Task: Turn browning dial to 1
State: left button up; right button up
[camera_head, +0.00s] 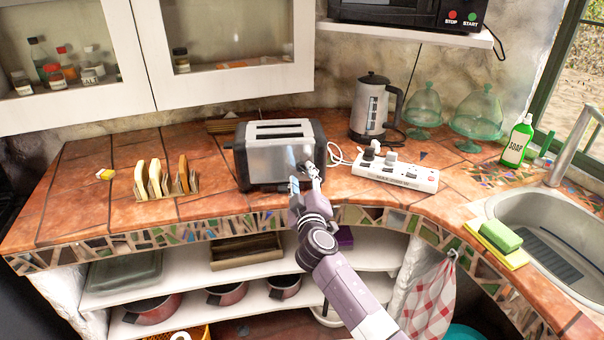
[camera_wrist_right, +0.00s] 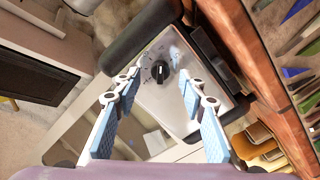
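The silver and black toaster (camera_head: 268,158) stands on the tiled counter. Its black browning dial (camera_wrist_right: 160,73) shows in the right wrist view on the shiny metal face, with small markings around it too small to read. In the head view the dial is hidden or too small to make out. My right gripper (camera_head: 307,182) is at the toaster's front right. In the right wrist view my right gripper (camera_wrist_right: 158,86) is open, with its blue-padded fingers on either side of the dial and a gap to each side. My left gripper is not in view.
A toast rack with bread slices (camera_head: 160,180) stands left of the toaster. A white power strip (camera_head: 395,173) and a kettle (camera_head: 373,110) are to its right. The sink (camera_head: 545,235) is at far right.

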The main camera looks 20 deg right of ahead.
jog(key=shift+w+d, duration=0.15)
jog(key=shift+w, duration=0.7)
jog(key=shift+c, duration=0.5)
grip_shut()
